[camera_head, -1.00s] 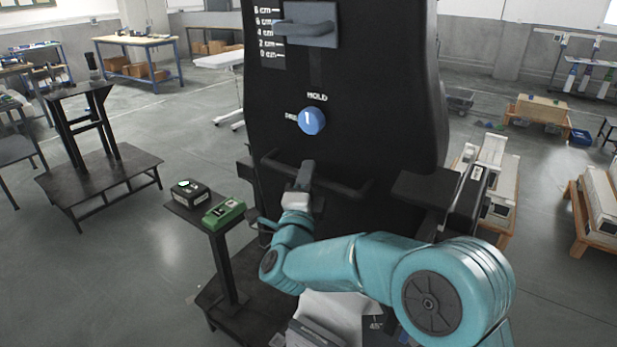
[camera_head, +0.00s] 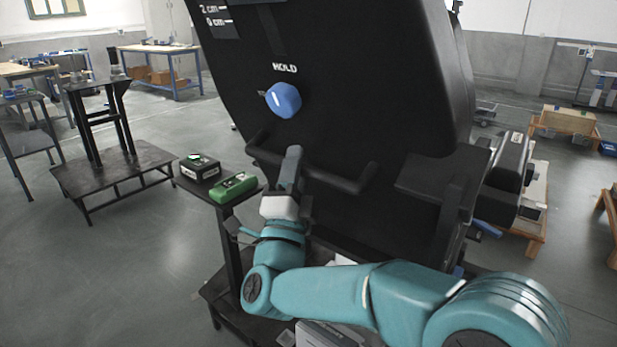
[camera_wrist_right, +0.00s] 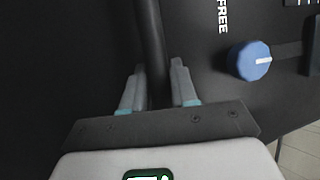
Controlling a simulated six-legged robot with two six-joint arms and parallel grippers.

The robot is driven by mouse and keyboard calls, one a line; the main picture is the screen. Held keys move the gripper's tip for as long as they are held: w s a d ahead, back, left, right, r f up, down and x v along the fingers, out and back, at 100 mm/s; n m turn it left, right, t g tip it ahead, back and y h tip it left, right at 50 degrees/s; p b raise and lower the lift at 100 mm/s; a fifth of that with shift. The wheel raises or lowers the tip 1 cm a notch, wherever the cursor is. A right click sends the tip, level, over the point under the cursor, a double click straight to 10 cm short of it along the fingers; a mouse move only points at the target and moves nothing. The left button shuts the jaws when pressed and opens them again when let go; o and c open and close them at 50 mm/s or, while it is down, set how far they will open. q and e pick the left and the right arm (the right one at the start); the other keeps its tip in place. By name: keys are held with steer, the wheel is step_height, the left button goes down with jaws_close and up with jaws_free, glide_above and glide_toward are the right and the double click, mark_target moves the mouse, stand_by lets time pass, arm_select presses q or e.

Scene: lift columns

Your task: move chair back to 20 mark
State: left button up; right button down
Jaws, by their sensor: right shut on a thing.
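The black chair back (camera_head: 350,70) fills the middle of the head view and leans over to one side. A blue knob (camera_head: 284,99) sits on it under the word HOLD; the knob also shows in the right wrist view (camera_wrist_right: 249,61), where the word FREE is readable. A black bar handle (camera_head: 335,178) runs across the lower chair back. My right gripper (camera_head: 291,160) is shut on this handle; in the right wrist view its two fingers (camera_wrist_right: 158,88) stand on either side of the bar. My left gripper is not in view. No 20 mark can be made out.
A dark table frame on a low platform (camera_head: 115,180) stands farther left. Pallets with boxes are at the right (camera_head: 563,120). Grey floor lies open at the left.

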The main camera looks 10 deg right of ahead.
steer(key=shift+s+a+f+b, duration=0.1)
steer(key=shift+a+f+b, duration=0.2)
steer(key=shift+f, duration=0.25)
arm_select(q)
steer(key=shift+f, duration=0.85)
arm_select(e)
steer(key=shift+s+a+r+t, duration=0.1)
steer(key=shift+t, duration=0.2)
steer(key=c, duration=1)
jaws_free()
steer(key=shift+r, duration=0.1)
arm_select(q)
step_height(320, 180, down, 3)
steer(key=b, duration=0.2)
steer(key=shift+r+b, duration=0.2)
steer(key=shift+b, duration=0.15)
arm_select(e)
steer(key=v, duration=1.6)
steer(key=shift+s, duration=0.15)
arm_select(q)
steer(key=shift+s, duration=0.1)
arm_select(e)
steer(key=shift+s+a, duration=0.1)
